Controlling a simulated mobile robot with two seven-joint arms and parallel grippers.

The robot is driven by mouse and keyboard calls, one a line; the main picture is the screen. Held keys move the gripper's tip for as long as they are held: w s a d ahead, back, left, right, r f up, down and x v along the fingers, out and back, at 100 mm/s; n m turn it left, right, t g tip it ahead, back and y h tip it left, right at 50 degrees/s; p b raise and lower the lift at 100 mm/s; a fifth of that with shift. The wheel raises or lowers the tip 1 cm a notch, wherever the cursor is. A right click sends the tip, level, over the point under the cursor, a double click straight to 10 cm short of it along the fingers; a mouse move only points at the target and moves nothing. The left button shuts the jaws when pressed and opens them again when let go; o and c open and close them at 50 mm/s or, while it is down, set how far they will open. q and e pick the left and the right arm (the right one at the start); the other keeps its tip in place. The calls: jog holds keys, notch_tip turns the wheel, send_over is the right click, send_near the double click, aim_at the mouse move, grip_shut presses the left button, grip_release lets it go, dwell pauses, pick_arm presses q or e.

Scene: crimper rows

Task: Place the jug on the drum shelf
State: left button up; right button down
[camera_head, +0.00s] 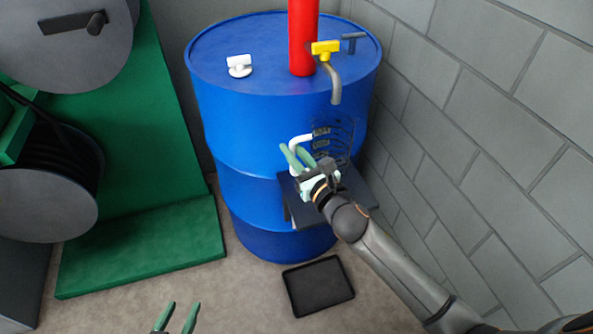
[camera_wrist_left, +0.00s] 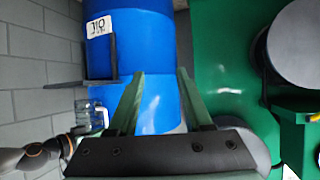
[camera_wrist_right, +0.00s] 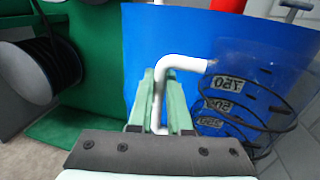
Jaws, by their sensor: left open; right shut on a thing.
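The clear jug (camera_head: 338,137), with black markings and a white handle (camera_head: 299,139), is in front of the blue drum (camera_head: 240,125). My right gripper (camera_head: 291,152) is shut on the handle; the right wrist view shows its green fingers (camera_wrist_right: 160,90) around it. The dark drum shelf (camera_head: 352,192) sticks out from the drum below the jug, partly hidden by my right arm. The left wrist view, which is upside down, shows the jug (camera_wrist_left: 92,113) close to the shelf (camera_wrist_left: 85,82); I cannot tell whether they touch. My left gripper (camera_head: 178,316) is open and empty, low in the head view.
A block wall (camera_head: 480,130) is close on the right. A black tray (camera_head: 318,286) lies on the floor. A green reel stand (camera_head: 145,245) is at left.

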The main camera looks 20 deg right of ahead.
aim_at(294, 173)
jog(key=shift+f, duration=0.2)
notch_tip(294, 173, down, 4)
jog(key=shift+b, duration=1)
pick_arm(q)
jog(key=w+r+m+t+h, duration=0.1)
jog(key=w+r+t, duration=0.3)
jog(key=r, duration=0.7)
jog(key=shift+w+d+r+m+t, duration=0.15)
jog(key=shift+r+m+t, duration=0.2)
jog(key=shift+t, duration=0.25)
pick_arm(e)
jog(key=shift+f, duration=0.1)
pick_arm(q)
jog(key=shift+r+h, duration=0.3)
jog(key=shift+r, duration=0.1)
pick_arm(e)
jog(key=c, duration=0.9)
grip_release()
jog(key=shift+o, duration=0.2)
